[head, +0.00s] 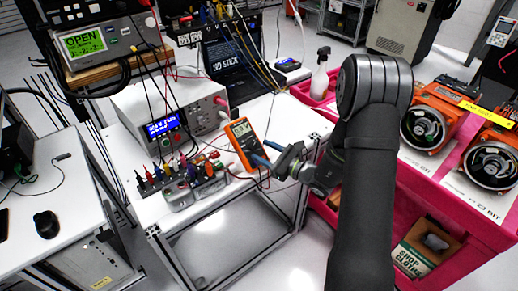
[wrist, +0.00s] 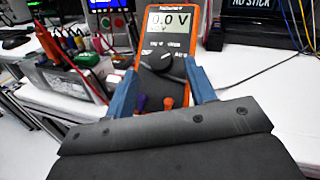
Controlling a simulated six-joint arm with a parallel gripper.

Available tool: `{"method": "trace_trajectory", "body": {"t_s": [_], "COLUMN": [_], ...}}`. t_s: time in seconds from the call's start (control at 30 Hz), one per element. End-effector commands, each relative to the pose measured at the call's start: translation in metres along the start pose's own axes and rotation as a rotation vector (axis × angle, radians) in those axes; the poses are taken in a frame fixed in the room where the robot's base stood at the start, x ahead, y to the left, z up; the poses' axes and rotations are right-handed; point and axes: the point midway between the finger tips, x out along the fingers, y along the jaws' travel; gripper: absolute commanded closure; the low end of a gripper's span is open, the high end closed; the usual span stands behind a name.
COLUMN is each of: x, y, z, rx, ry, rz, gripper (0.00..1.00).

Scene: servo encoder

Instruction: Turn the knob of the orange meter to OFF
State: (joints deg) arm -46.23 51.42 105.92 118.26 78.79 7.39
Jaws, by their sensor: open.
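The orange meter (head: 246,144) stands on the white bench near its right edge, leaning back. In the wrist view the orange meter (wrist: 170,29) has a lit display reading about "0.0 V" and a dark round knob (wrist: 158,60) below it. The knob's pointer direction is too blurred to tell. My gripper (wrist: 162,80) is open, with its blue fingers on either side of the meter's lower part, below and around the knob. In the head view my gripper (head: 265,154) is right in front of the meter. Whether a finger touches the knob cannot be told.
A power supply (head: 168,122) stands left of the meter. A box with several coloured plugs and leads (head: 190,183) sits in front of it. A spray bottle (head: 320,75) stands behind. A pink cart (head: 440,200) with orange devices is at right.

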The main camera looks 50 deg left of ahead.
Motion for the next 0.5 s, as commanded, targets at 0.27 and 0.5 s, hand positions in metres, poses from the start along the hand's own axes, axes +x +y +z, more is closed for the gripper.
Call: {"method": "trace_trajectory", "body": {"t_s": [0.27, 0.5], "x": [0.025, 0.026], "y": [0.001, 0.000], "z": [-0.001, 0.000], "rx": [0.000, 0.000], "ry": [0.001, 0.001], "rz": [0.001, 0.000], "gripper": [0.50, 0.50]}}
